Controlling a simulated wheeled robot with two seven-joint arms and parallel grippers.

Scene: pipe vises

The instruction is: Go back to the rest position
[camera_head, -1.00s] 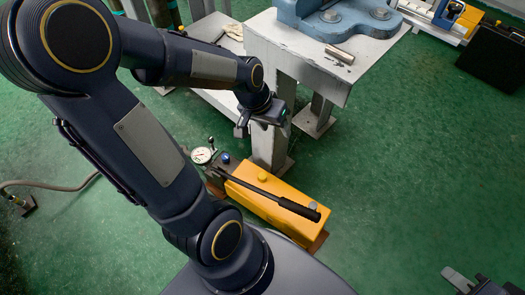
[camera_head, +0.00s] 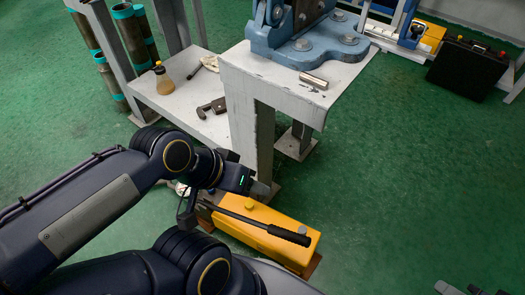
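My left arm comes in from the left, bent low over the floor. Its gripper (camera_head: 225,202) is beside the near leg of the grey stand, above the rear end of the yellow hand pump (camera_head: 265,228). Its fingers look spread apart, and I see nothing between them. It partly hides the pump's rear end and gauge. My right gripper (camera_head: 478,290) shows only at the bottom right edge. It is mostly cut off, so its opening is unclear.
The grey stand (camera_head: 285,95) carries a blue vise (camera_head: 310,40) and a short metal pipe (camera_head: 314,81). A lower shelf (camera_head: 205,125) holds a bottle (camera_head: 164,80) and a dark clamp-like tool (camera_head: 212,106). A black case (camera_head: 467,68) stands far right. The green floor at right is clear.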

